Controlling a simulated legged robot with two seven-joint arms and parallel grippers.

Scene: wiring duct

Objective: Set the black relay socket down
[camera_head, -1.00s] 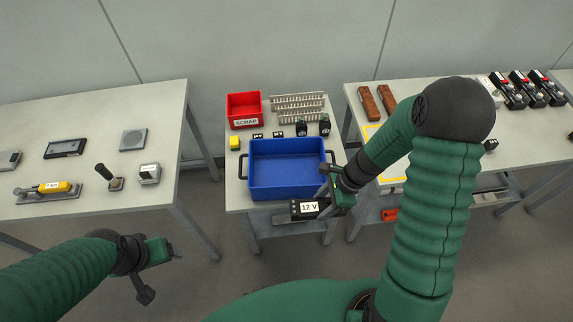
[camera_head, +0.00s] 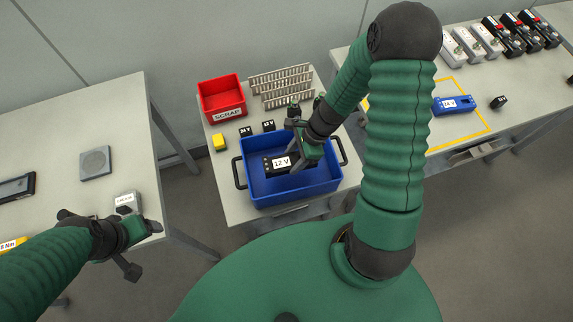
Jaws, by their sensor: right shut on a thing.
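The black relay socket (camera_head: 281,163) has a white "12 V" label. My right gripper (camera_head: 309,154) is shut on it and holds it over the blue bin (camera_head: 295,197), within the bin's outline in this view. I cannot tell whether the socket touches the bin floor. The gripper hides the socket's right end. My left gripper (camera_head: 150,232) is beside the front right edge of the left table, away from the socket; its jaws do not show clearly.
A red SCRAP bin (camera_head: 222,114), a yellow block (camera_head: 219,142) and slotted grey duct pieces (camera_head: 281,87) stand behind the blue bin. Small "24 V" (camera_head: 245,131) and "12 V" (camera_head: 268,126) labels lie there too. A blue "14 V" part (camera_head: 453,105) sits on the right table.

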